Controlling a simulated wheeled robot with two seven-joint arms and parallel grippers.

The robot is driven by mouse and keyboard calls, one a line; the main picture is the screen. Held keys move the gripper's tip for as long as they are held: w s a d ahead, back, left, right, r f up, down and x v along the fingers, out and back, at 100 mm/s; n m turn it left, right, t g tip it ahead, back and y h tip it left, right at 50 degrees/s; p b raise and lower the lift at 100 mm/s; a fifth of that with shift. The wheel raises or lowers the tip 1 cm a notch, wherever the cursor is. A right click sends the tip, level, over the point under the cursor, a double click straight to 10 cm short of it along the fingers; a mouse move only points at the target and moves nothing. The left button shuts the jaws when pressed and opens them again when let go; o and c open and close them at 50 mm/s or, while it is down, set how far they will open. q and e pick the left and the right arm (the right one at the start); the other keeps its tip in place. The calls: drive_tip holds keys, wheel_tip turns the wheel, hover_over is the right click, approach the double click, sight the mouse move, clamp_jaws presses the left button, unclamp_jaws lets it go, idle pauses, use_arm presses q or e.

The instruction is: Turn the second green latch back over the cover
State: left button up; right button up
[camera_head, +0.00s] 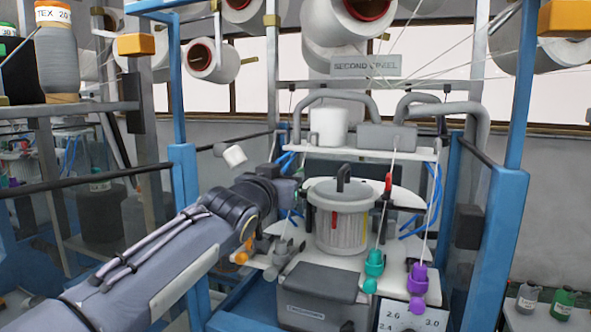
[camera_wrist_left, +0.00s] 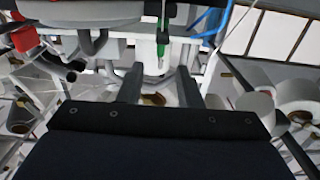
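The round cover (camera_head: 325,189) with a black handle sits on the drum of the knitting machine. A green latch (camera_wrist_left: 162,52) hangs upright in the left wrist view, beside the grey round edge of the cover (camera_wrist_left: 80,12). My left gripper (camera_head: 298,172) is at the left side of the cover, and its fingertips are hard to make out in the head view. In the left wrist view the two dark fingers (camera_wrist_left: 159,88) stand apart with nothing held between them. The green latch appears beyond the gap between them. A red latch (camera_head: 388,182) stands right of the cover. My right gripper is not in view.
A white shelf (camera_head: 355,150) with grey pipes is above the cover. Teal (camera_head: 374,264) and purple (camera_head: 417,280) yarn guides stand at the front right. Blue frame posts (camera_head: 510,170) flank the machine, and yarn strands run down to it.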

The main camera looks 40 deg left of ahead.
sight(296, 172)
use_arm(q)
drive_tip(key=x, duration=0.5)
drive_tip(key=shift+w+a, duration=0.1)
drive_tip(key=shift+w, duration=0.2)
clamp_jaws()
